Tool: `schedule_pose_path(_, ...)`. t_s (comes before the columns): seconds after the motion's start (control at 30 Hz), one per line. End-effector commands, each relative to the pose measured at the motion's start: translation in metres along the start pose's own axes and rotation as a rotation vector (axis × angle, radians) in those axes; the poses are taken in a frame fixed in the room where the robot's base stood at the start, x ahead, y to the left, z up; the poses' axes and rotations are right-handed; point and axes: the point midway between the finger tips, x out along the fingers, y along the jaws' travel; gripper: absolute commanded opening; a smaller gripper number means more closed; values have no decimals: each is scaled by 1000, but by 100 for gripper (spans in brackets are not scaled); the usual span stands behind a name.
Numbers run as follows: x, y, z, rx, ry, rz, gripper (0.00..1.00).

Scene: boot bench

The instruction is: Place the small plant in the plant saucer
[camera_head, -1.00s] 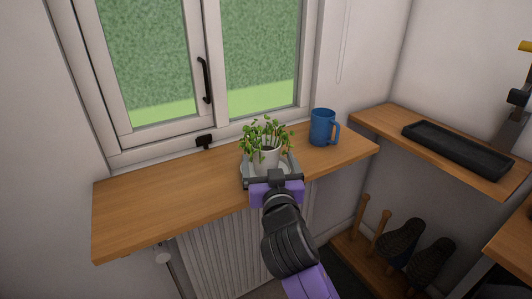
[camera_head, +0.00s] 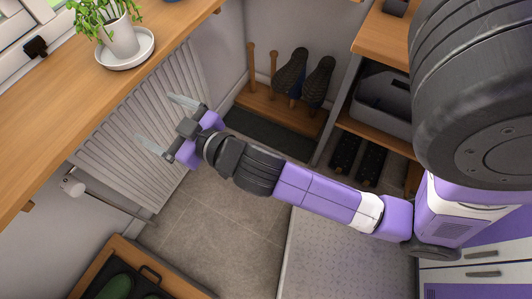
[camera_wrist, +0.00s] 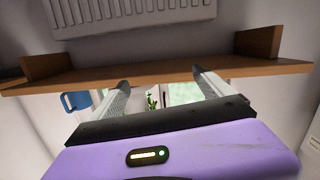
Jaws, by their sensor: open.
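The small plant (camera_head: 122,36), a white pot with green leaves, stands upright in the white plant saucer (camera_head: 126,60) on the wooden window shelf, at the top left of the head view. My gripper (camera_head: 164,121) is open and empty, in front of the radiator. It is apart from the plant, to its lower right in the picture. In the wrist view, which looks upside down, green leaves (camera_wrist: 152,102) show between the two open fingers (camera_wrist: 165,88). The saucer is not visible there.
The wooden shelf (camera_head: 50,100) has its edge near my gripper. The radiator (camera_head: 130,165) is below it. A blue mug (camera_wrist: 76,101) shows in the wrist view. A boot rack (camera_head: 275,108) with boots stands behind. The grey floor (camera_head: 215,235) has free room.

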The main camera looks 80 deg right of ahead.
Motion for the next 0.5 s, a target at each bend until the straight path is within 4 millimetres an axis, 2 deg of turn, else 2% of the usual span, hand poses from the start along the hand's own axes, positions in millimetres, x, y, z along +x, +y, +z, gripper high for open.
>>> schedule_pose_path(0.03, -21, -8, 18, -11, -24, -48, 90)
schedule_pose_path(0.2, -88, -28, 52, -19, -60, -182, 90)
schedule_pose_path(0.37, -153, -36, 69, -2, -87, -274, 90)
schedule_pose_path(0.5, -204, -33, 71, 23, -104, -319, 90)
